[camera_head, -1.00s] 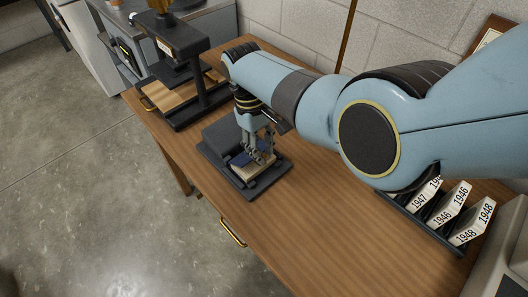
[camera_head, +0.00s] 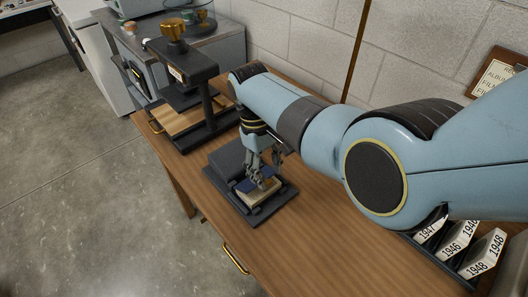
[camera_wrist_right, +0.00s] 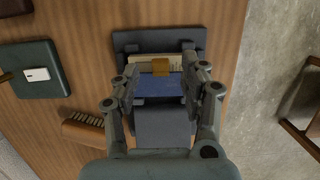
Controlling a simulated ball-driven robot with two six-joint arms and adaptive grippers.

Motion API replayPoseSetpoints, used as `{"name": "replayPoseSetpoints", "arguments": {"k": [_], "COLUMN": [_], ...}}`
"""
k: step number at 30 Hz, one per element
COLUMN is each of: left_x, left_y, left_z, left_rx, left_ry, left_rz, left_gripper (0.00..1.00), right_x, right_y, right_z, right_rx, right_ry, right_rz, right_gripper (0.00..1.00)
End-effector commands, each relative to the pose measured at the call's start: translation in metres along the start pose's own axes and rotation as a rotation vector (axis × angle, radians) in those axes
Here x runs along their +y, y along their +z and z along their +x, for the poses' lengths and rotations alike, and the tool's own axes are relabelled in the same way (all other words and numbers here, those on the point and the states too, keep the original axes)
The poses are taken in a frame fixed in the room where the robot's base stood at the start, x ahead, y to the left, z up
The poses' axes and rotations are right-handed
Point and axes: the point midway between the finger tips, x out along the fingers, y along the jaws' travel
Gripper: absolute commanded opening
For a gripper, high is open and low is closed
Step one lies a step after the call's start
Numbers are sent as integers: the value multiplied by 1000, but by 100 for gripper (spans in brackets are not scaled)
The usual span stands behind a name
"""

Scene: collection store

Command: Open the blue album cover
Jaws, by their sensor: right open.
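The blue album (camera_head: 246,186) lies on a dark grey cradle (camera_head: 244,207) on the wooden bench, with cream pages (camera_head: 262,194) showing beside the blue. In the right wrist view, the blue cover (camera_wrist_right: 160,88) fills the middle, with an orange-brown tab (camera_wrist_right: 161,67) at its upper edge and pale pages beyond. I cannot tell whether the cover is lifted. My right gripper (camera_head: 264,180) is open and points down over the album. In the wrist view its fingers stand either side of the cover; contact is unclear. My left gripper is out of view.
A rack of year cards (camera_head: 458,247) is at front right. A brush (camera_wrist_right: 83,131) and a dark green item (camera_wrist_right: 38,84) lie left in the wrist view. The bench in front is clear.

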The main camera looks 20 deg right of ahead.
Motion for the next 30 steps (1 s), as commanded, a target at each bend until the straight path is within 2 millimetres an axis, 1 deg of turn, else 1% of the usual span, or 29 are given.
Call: {"name": "replayPoseSetpoints", "arguments": {"k": [6, 9, 13, 18, 25, 26, 28, 30], "left_x": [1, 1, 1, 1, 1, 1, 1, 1], "left_y": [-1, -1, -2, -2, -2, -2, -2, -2], "left_z": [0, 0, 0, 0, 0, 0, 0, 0], "left_rx": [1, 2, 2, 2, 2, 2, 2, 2], "left_ry": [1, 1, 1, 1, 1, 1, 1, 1], "left_rz": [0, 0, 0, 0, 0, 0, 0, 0], "left_gripper": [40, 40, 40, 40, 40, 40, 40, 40], "right_x": [-1, 0, 0, 0, 0, 0, 0, 0], "right_y": [-1, -1, 0, 0, 0, 0, 0, -1], "right_z": [-49, -70, -91, -103, -104, -104, -104, -104], "right_rx": [5, 4, 1, 0, -1, 0, -1, 6], "right_ry": [-1, 0, 0, 0, 0, 0, 0, 1], "right_rz": [1, 1, 0, 0, 0, 0, 10, 58], "right_gripper": [44, 44, 44, 44, 44, 43, 34, 25]}}
